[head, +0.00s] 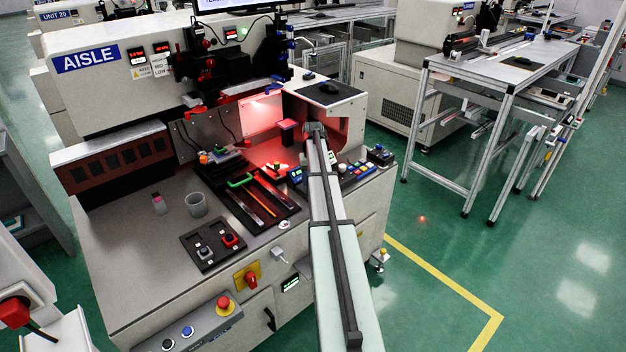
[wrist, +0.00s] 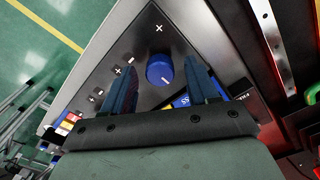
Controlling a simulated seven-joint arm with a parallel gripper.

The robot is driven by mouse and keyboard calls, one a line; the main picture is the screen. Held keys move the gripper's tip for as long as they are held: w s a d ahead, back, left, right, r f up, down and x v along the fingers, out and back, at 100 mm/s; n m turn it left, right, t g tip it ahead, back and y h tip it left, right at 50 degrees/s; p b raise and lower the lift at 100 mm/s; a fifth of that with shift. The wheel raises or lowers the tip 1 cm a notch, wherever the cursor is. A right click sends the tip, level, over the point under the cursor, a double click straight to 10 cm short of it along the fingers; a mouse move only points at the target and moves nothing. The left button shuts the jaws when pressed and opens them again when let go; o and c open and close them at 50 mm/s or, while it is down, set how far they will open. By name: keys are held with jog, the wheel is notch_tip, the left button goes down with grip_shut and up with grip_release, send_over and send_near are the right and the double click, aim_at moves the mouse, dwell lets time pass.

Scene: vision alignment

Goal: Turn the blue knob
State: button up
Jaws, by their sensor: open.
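I cannot tell how far the fingertips are above the panel. In the head view I cannot make out the knob or the fingers; my arm covers part of the console there.
Coloured buttons (head: 355,171) line the console's right edge. A green handle (head: 240,181) stands on a dark slotted fixture left of my arm. Green floor is open on the right.

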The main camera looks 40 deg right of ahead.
notch_tip(320, 180, up, 14)
dwell(0.6)
jog(key=shift+f, duration=0.15)
dwell(0.3)
jog(key=s+a+f+g, duration=0.1)
jog(key=s+a+f, duration=0.35)
jog(key=f, duration=0.25)
jog(key=s+a+f, duration=0.4)
jog(key=a+f, duration=0.1)
jog(key=f, duration=0.2)
jog(key=s+a+f+n+g, duration=0.3)
jog(key=s+a+f, duration=1.4)
jog(key=s+a, duration=0.2)
jog(key=s+a+f+n+g, duration=0.2)
jog(key=s+a+f+n, duration=0.1)
jog(key=s+a+f, duration=1.5)
jog(key=s+a, duration=0.2)
jog(key=a, duration=0.1)
jog(key=shift+a+n+g, duration=0.2)
jog(key=shift+n+g, duration=0.2)
